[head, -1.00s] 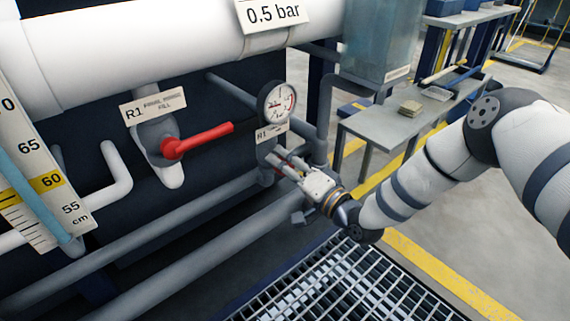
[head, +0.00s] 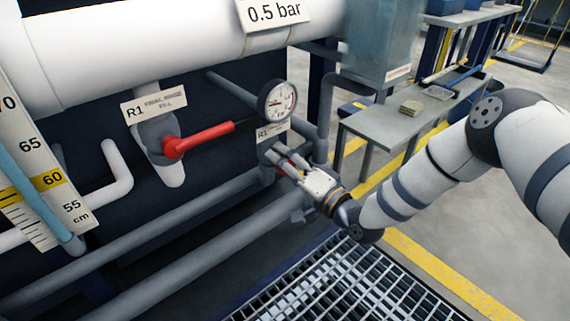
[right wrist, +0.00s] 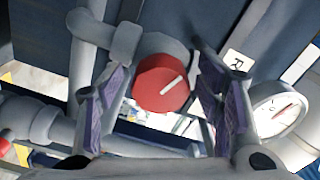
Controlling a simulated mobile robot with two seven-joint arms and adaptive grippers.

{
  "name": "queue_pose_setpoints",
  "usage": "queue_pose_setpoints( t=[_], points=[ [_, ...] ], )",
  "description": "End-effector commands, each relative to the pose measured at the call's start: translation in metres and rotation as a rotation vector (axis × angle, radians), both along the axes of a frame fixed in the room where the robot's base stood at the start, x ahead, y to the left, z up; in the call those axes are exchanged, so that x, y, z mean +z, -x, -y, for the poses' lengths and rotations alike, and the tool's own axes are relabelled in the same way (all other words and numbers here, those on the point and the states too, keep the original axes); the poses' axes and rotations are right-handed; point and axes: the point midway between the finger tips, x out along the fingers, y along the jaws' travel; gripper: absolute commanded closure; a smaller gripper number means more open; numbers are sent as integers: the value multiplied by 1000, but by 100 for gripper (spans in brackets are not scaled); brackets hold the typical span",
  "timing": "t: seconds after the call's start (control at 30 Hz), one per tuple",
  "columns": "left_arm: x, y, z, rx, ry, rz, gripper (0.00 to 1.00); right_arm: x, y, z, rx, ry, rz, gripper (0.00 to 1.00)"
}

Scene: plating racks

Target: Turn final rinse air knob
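The red knob (right wrist: 162,82) with a white pointer line shows in the right wrist view, between the two fingers of my right gripper (right wrist: 165,105). The fingers are open with a gap on each side of the knob. The line slants up to the right. In the head view my right gripper (head: 287,158) reaches in below the gauge and mostly hides the knob. A round pressure gauge (head: 278,101) with an R1 label sits just above; it also shows in the right wrist view (right wrist: 279,113). My left gripper is not in view.
A red lever handle (head: 200,140) on the R1 fill valve sticks out left of the gripper. Grey pipes (head: 200,255) run below it, and a large white pipe (head: 150,50) above.

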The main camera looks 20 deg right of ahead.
Motion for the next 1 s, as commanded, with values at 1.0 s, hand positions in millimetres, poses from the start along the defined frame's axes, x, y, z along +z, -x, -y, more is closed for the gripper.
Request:
queue_pose_setpoints(
  t=[1.0],
  points=[
    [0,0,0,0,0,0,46,1,113,41,-1,0,1,41]
  ],
)
